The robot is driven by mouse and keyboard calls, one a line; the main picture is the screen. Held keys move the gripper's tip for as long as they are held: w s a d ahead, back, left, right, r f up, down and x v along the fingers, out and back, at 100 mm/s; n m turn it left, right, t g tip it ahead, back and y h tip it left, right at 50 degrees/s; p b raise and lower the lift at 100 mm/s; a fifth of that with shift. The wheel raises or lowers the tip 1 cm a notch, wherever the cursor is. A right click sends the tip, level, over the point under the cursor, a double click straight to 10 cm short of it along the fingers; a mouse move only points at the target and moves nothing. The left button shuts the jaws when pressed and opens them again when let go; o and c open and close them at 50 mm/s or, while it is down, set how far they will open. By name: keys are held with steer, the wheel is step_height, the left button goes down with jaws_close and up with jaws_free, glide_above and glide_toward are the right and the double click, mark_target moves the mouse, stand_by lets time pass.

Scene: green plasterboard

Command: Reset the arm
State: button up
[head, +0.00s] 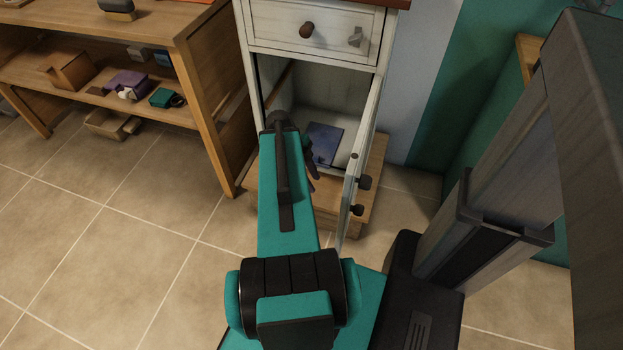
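My teal arm reaches forward from the bottom of the head view to the open front of a white cabinet (259,40). Only a small dark part of my gripper (311,160) shows beside the arm's far end, at the cabinet opening. The arm link covers the rest, so I cannot tell whether the fingers are open or hold anything. A blue flat item (325,143), like a book, lies on the cabinet floor just right of the gripper. The cabinet door (360,150) stands open on the right, with dark knobs on it.
A closed drawer (330,30) is above the opening. A wooden shelf unit (205,90) with several small objects stands at left, close to the cabinet. A green wall (460,90) is at right. The tiled floor (110,230) at left is clear.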

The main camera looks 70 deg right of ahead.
stand_by(0.4)
steer(key=w+a+n+g+p, duration=0.1)
steer(key=w+a+n+p, duration=0.3)
steer(key=w+a, duration=0.45)
steer(key=w+a+n+p, duration=0.4)
steer(key=w+a+p, duration=0.15)
steer(key=a, duration=0.65)
steer(key=s+a+f+n+p, duration=0.1)
steer(key=a+f+n+p, duration=0.1)
steer(key=a+n, duration=1)
steer(key=s+a+f+n+p, duration=0.2)
steer(key=a+f+n+p, duration=0.1)
steer(key=a+n, duration=0.9)
steer(key=n+p, duration=0.1)
steer(key=n, duration=0.2)
steer(key=shift+s+f, duration=0.25)
steer(key=shift+f, duration=0.05)
